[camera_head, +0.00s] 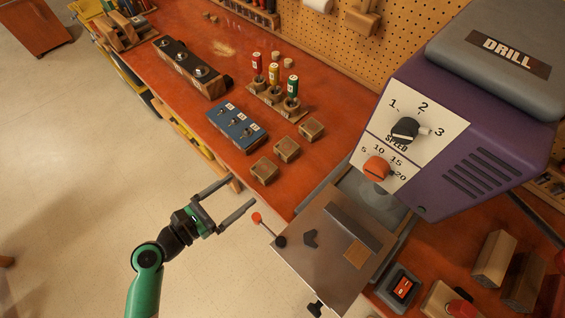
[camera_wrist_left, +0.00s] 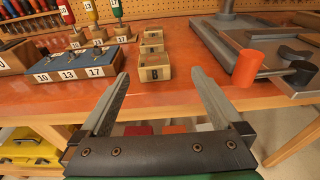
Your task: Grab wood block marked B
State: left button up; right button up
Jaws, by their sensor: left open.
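The wood block marked B (camera_wrist_left: 154,73) is nearest the table's front edge in a row of three small wood blocks. Its letter shows on the side facing the left wrist camera. In the head view this block (camera_head: 264,171) is at the near end of the row. My left gripper (camera_head: 242,190) is open and empty, off the front edge of the table and short of the block. In the left wrist view block B appears between the two fingertips, beyond them. My right gripper is not in view.
The other two blocks (camera_head: 287,150) (camera_head: 312,128) stand behind B. A blue key holder (camera_head: 237,128) is left of the row. The drill press table (camera_head: 330,240) and its red-knobbed lever (camera_head: 257,219) are to the right. Screwdrivers (camera_head: 273,75) stand behind.

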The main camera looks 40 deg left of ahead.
aim_at(262, 169)
pick_arm(q)
jog(key=w, duration=0.4)
jog(key=w+f+b, duration=0.1)
jog(key=w, duration=0.1)
jog(key=shift+a, duration=0.1)
jog(key=shift+w+f, duration=0.15)
jog(key=shift+w, duration=0.1)
jog(key=w+b, duration=0.1)
jog(key=w, duration=0.1)
jog(key=w+f+b, duration=0.1)
jog(key=w, duration=0.1)
jog(key=shift+a+f, duration=0.1)
jog(key=shift+w, duration=0.35)
jog(key=c, duration=1.3)
jog(key=shift+c, duration=0.2)
